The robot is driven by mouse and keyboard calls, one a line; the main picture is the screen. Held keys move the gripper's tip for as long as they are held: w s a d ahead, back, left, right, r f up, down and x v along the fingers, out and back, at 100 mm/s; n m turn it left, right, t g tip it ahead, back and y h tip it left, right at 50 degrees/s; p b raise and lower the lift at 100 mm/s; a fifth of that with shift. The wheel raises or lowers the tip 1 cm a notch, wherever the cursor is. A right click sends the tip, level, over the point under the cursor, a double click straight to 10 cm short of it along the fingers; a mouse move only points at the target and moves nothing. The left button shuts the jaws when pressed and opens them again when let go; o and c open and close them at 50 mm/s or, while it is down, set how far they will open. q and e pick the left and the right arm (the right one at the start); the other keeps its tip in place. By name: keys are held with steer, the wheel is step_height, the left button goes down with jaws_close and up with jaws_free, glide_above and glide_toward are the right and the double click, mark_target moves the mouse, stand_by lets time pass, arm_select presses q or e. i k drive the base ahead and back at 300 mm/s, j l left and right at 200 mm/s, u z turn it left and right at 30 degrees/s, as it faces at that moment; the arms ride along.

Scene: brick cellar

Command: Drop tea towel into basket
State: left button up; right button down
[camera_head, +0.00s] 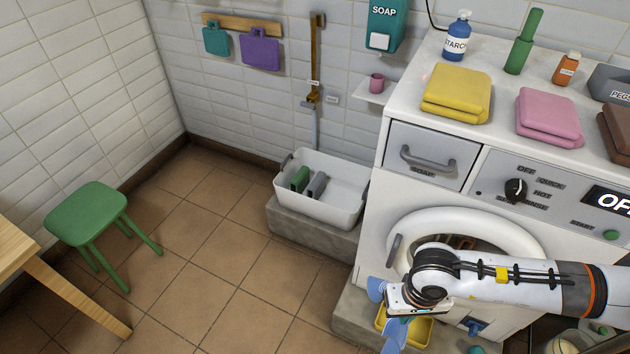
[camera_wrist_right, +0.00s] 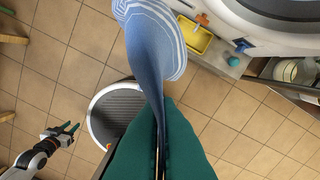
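The tea towel (camera_wrist_right: 152,45) is blue with white stripes. My right gripper (camera_wrist_right: 160,125) is shut on it, and the towel hangs out beyond the green fingers. In the head view the towel (camera_head: 394,335) shows below and left of the right gripper (camera_head: 390,307), in front of the washing machine. A whitish, open-topped basket (camera_head: 340,208) stands on a grey ledge by the back wall, up and left of the gripper. A green and a grey thing are in it. My left gripper (camera_wrist_right: 69,129) shows small in the right wrist view, open and empty.
The washing machine (camera_head: 460,205) stands at the right, with folded yellow (camera_head: 456,92) and pink (camera_head: 548,117) cloths on top. A yellow tray (camera_head: 418,332) is low at its front. A green stool (camera_head: 87,212) stands left. The tiled floor between is clear.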

mark_target(340, 206)
steer(key=i+j+z, duration=0.1)
steer(key=i+j, duration=0.5)
steer(key=j, duration=0.2)
steer(key=i+j+z, duration=0.15)
steer(key=j, duration=0.25)
steer(key=i+j+z, duration=0.1)
steer(key=i+j, duration=0.55)
steer(key=j, duration=0.25)
steer(key=l+z, duration=0.05)
